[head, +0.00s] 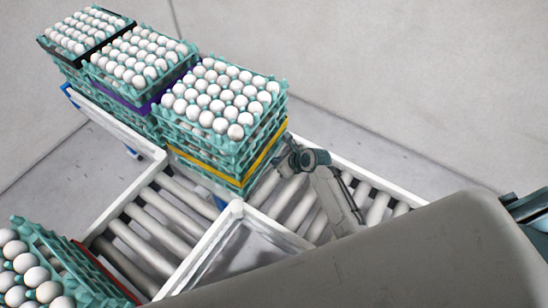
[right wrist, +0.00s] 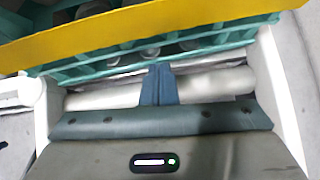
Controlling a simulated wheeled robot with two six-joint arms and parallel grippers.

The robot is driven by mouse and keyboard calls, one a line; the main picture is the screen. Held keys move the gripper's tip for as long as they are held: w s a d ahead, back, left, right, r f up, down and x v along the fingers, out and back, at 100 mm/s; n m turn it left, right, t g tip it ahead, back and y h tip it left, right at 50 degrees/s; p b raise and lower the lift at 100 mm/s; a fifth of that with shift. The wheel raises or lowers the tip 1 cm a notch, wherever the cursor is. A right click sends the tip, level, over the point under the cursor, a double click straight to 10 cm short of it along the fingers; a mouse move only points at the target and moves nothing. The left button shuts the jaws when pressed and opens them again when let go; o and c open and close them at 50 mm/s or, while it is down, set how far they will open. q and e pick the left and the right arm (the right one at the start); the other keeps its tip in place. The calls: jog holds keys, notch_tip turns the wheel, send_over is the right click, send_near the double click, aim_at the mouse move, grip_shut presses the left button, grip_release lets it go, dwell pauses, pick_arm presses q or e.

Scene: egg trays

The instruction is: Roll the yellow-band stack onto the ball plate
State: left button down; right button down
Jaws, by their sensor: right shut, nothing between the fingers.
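The yellow-band stack (head: 205,140) is a pile of teal trays topped with white eggs, with a yellow band (head: 262,164) low around it. It stands upright at the junction of the roller tracks. My right gripper (head: 288,156) is at the stack's right side, just below the band's level. In the right wrist view, its shut, empty fingers (right wrist: 158,84) point at a teal tray under the yellow band (right wrist: 130,36); I cannot tell whether they touch. I cannot clearly make out the ball plate. My left gripper is not in view.
A purple-band stack (head: 141,65) and a black-band stack (head: 85,35) stand behind to the left. A red-band stack (head: 40,265) is at lower left. Bare rollers (head: 160,220) lie between white rails (head: 185,268).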

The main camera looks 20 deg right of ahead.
aim_at(267, 155)
jog(key=shift+w+a, duration=0.35)
jog(key=shift+w, duration=0.25)
jog(key=shift+w+a+r+p, duration=0.2)
jog(key=shift+w+a+p, duration=0.4)
jog(key=shift+w+p, duration=0.15)
jog(key=shift+w+a+f, duration=0.2)
jog(key=shift+w, duration=0.3)
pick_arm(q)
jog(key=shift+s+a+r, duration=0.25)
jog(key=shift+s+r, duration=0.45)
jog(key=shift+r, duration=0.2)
pick_arm(e)
jog(key=shift+s, duration=0.15)
